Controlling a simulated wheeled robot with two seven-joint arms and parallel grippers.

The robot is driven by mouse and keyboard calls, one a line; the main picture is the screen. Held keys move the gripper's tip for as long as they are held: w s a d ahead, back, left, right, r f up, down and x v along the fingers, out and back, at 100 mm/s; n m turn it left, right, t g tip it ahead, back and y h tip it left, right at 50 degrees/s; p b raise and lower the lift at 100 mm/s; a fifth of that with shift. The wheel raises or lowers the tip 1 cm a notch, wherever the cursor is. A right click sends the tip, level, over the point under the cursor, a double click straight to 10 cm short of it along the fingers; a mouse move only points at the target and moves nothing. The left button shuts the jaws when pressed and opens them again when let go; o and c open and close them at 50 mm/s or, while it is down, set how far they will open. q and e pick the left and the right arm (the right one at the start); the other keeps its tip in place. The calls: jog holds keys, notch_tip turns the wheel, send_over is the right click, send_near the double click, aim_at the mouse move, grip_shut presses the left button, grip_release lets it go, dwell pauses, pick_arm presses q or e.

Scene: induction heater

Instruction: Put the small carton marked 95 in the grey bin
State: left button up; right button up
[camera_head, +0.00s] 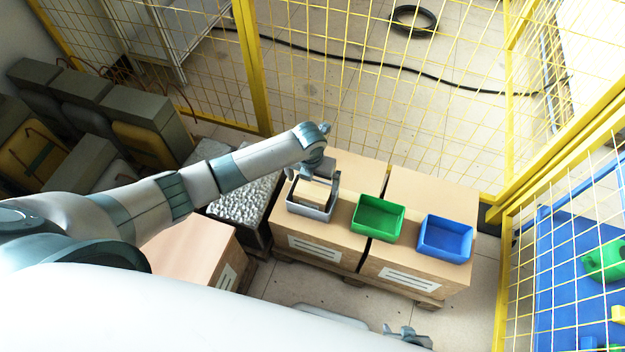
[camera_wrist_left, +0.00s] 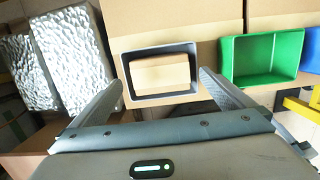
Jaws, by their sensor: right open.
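The grey bin (camera_head: 309,212) stands on a large cardboard box. It also shows in the left wrist view (camera_wrist_left: 134,93). A small tan carton (camera_head: 311,193) lies inside it, also in the left wrist view (camera_wrist_left: 160,74); no number is readable on it. My left gripper (camera_head: 317,182) is over the grey bin, and its two fingers (camera_wrist_left: 162,88) are spread wide with nothing between them. The carton looks apart from both fingers. My right gripper (camera_head: 408,334) shows only in part at the bottom edge of the head view, away from the bins.
A green bin (camera_head: 379,217) and a blue bin (camera_head: 446,238) stand right of the grey bin on cardboard boxes (camera_head: 412,270). A container of silvery lumps (camera_head: 245,197) is on the left. Yellow mesh fencing (camera_head: 258,75) runs behind and to the right.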

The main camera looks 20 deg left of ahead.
pick_arm(q)
jog(key=shift+r, duration=0.1)
notch_tip(320, 180, up, 17)
jog(key=s, duration=0.2)
jog(key=shift+p, duration=0.3)
pick_arm(e)
jog(key=shift+s+a, duration=0.1)
jog(key=shift+s, duration=0.05)
dwell(0.6)
pick_arm(q)
jog(key=shift+s, duration=0.1)
